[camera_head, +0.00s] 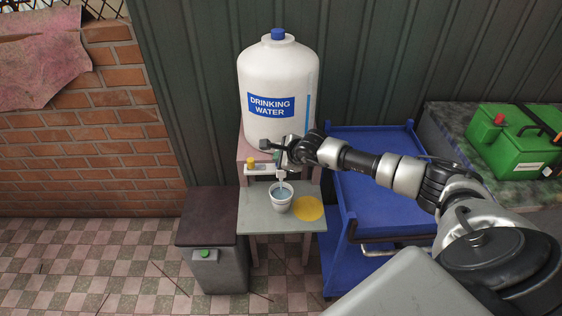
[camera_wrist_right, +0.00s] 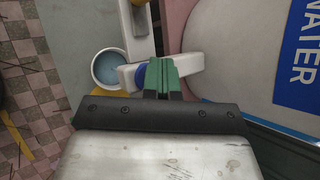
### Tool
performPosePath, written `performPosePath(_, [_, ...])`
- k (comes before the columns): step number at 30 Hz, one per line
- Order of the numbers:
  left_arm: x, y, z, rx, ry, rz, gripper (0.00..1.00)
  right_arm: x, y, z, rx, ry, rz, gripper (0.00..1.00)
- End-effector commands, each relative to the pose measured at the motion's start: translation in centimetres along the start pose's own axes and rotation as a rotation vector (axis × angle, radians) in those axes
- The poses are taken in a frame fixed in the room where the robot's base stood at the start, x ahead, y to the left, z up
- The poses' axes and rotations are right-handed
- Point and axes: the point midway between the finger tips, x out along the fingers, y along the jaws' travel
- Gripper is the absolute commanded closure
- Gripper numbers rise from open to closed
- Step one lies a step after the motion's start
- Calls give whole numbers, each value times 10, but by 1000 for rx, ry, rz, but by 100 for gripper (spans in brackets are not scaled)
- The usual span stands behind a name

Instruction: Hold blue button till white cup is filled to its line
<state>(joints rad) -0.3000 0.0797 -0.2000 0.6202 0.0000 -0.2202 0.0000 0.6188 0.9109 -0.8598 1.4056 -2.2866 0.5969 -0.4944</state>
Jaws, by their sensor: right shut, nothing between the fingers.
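The white cup (camera_head: 281,205) stands upright on the small grey table below the dispenser taps. It holds bluish water, and a pale streak runs from the tap above down into it. In the right wrist view the cup (camera_wrist_right: 96,74) shows from above, with water inside. I cannot make out its line. The blue button (camera_wrist_right: 141,76) sits on a white tap, partly hidden behind my right gripper's green fingertips. My right gripper (camera_wrist_right: 162,76) is shut and empty, its tips at the button and seemingly touching it. In the head view the right gripper (camera_head: 284,154) covers this button. My left gripper is out of view.
The large drinking water bottle (camera_head: 278,80) stands behind the taps. A yellow button (camera_head: 251,161) is on the left tap. A yellow disc (camera_head: 308,208) lies right of the cup. A bin with a green button (camera_head: 205,254) stands left; a blue cart (camera_head: 375,210) stands right.

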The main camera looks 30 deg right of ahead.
Motion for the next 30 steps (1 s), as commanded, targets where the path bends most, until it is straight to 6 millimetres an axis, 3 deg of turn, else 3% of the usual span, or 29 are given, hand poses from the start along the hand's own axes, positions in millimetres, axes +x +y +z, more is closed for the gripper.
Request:
performPosePath(22, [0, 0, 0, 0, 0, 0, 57, 0, 1, -1, 0, 2, 2, 100])
performPosePath(30, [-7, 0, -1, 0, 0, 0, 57, -8, -6, 5, 0, 2, 2, 100])
